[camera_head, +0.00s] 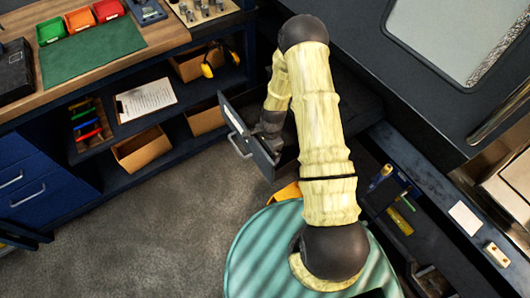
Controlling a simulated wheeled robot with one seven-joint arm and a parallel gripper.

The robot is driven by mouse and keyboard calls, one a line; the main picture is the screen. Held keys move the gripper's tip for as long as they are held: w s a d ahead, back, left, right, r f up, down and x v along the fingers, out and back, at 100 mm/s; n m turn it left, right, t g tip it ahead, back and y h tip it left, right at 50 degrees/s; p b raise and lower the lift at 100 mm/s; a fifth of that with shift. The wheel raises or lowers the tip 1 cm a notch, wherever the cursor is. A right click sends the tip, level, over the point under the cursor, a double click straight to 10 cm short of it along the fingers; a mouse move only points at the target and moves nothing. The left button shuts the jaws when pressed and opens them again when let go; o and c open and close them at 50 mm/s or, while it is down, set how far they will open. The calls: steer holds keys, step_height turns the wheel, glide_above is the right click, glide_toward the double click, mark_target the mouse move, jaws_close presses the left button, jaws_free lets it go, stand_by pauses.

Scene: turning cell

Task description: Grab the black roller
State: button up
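I cannot make out a black roller in this view. My arm, in a pale yellow sleeve with dark joints, rises from the lower middle and bends down at the top. Its dark end, my gripper (269,138), is over or inside an open dark drawer (243,137) near the middle. The drawer's front panel and light handle face left. The fingers are too dark and small to tell open from shut, or whether they hold anything. The drawer's inside is mostly hidden by my arm.
A wooden bench (165,25) at the upper left bears red, orange and green bins and a green mat (92,53). Its shelf holds cardboard boxes (141,149) and a clipboard (146,100). A dark machine (400,95) stands right, a tool tray (402,217) below it. Grey floor is clear at lower left.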

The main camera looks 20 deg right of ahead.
steer(key=c, duration=1.3)
steer(key=shift+r, duration=0.1)
steer(key=shift+c, duration=0.2)
step_height(320, 180, up, 10)
steer(key=shift+b, duration=0.4)
